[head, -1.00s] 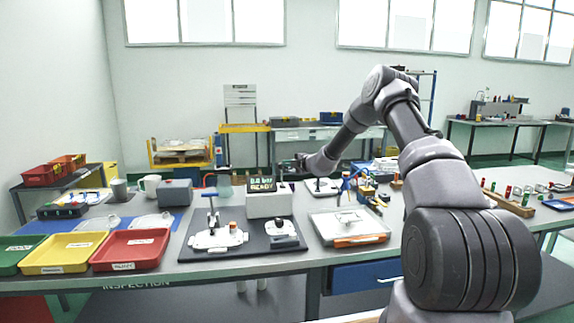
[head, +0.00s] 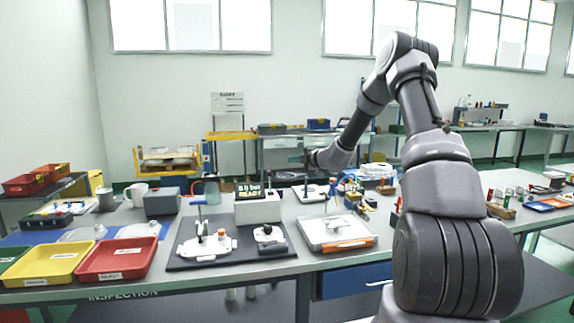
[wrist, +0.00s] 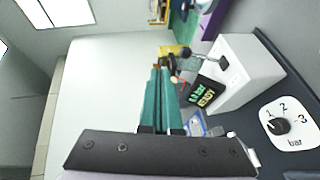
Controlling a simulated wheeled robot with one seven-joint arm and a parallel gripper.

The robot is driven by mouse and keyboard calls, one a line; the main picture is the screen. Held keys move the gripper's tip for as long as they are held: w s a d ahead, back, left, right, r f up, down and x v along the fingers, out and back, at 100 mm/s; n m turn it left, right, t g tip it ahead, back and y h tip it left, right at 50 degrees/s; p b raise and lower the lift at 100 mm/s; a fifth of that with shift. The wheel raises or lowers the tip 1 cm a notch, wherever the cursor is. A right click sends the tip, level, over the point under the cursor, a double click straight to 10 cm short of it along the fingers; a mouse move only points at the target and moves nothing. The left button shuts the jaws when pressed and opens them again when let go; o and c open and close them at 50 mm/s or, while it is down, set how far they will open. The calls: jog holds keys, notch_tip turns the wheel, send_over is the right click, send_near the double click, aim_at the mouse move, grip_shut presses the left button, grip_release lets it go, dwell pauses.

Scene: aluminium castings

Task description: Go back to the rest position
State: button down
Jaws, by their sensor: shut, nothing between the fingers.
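My gripper (wrist: 160,74) shows in the wrist view as two teal fingers lying together, shut with nothing between them. In the head view my gripper (head: 297,159) is small and dark, and its fingers are hard to make out. It hangs in the air above the bench, near the white box with the lit display (head: 258,206). That display box also shows in the wrist view (wrist: 245,72), to the right of the fingers and apart from them. My arm is bent, with its elbow raised high.
The bench carries a dark mat (head: 187,262) with white fixtures, a red tray (head: 117,258), a yellow tray (head: 52,264) and a clear-lidded case (head: 337,233). A dial marked bar (wrist: 289,122) lies right in the wrist view. The air around my raised arm looks clear.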

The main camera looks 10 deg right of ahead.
jog(key=shift+s+d+r, duration=0.15)
jog(key=shift+s, duration=0.05)
jog(key=s+a+r+n+g+y, duration=0.1)
jog(key=s+a+r+n+g, duration=0.1)
jog(key=s+a+r+n, duration=0.45)
jog(key=s+a+r+n+g, duration=0.15)
jog(key=s+r+n, duration=0.25)
jog(key=s+n, duration=0.55)
jog(key=s+a+r+n+g+y, duration=0.1)
jog(key=s+a+r+n+g, duration=0.25)
jog(key=s+r+n, duration=0.35)
jog(key=s+d+n+h, duration=0.2)
jog(key=s+d+n, duration=0.1)
jog(key=s+n, duration=0.4)
jog(key=s+d+n+h, duration=0.3)
jog(key=s+n, duration=0.5)
jog(key=s, duration=0.3)
jog(key=s+d+n+h, duration=0.2)
jog(key=s+d+n, duration=0.1)
jog(key=s+n, duration=0.4)
jog(key=s, duration=0.3)
jog(key=shift+d+r+n, duration=0.35)
jog(key=shift+n, duration=0.05)
